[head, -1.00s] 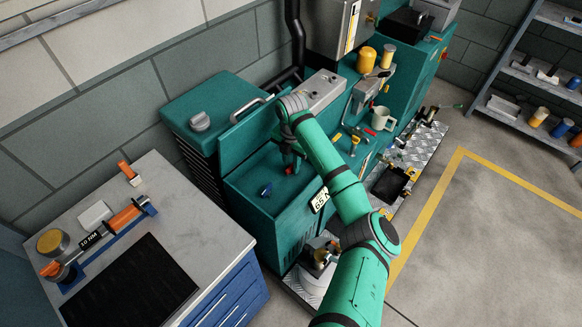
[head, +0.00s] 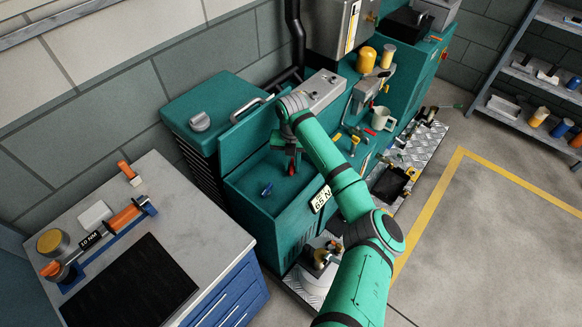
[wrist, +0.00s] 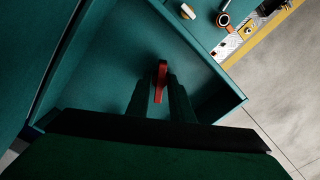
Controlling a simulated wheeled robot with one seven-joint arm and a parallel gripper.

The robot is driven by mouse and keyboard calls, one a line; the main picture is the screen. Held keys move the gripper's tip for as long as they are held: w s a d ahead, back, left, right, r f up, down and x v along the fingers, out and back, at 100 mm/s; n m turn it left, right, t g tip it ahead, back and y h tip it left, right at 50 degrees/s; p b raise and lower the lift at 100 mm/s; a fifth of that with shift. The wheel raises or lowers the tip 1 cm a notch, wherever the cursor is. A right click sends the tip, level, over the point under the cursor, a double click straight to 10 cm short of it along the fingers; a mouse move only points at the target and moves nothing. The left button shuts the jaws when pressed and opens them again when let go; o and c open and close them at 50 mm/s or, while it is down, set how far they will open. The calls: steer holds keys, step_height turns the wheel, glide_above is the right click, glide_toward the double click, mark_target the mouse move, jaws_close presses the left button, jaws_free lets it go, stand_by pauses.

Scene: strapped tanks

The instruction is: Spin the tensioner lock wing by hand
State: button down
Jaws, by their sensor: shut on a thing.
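A red wing (wrist: 161,72), which I take for the tensioner lock wing, is between my fingers inside an open teal bin in the wrist view. It stands close to upright in that picture. My gripper (wrist: 159,88) is shut on it, one finger on each side. In the head view my gripper (head: 291,163) reaches down into the teal bin (head: 262,215), and a bit of red (head: 291,170) shows at its fingertips. The wing's base and what it is mounted on are hidden.
A small blue wing-shaped part (head: 267,189) is in the bin, left of my gripper. The raised lid (head: 243,137) stands behind. A mug (head: 382,119) and tools lie on the ledge at right. A grey-topped bench (head: 190,215) is at left.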

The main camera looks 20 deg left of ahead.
mark_target(292, 165)
steer(key=n, duration=0.3)
steer(key=shift+n, duration=0.4)
steer(key=c, duration=1.7)
jaws_free()
steer(key=shift+c, duration=0.2)
steer(key=shift+r, duration=0.1)
steer(key=shift+r, duration=3.9)
steer(key=o, duration=0.6)
steer(key=shift+c, duration=0.2)
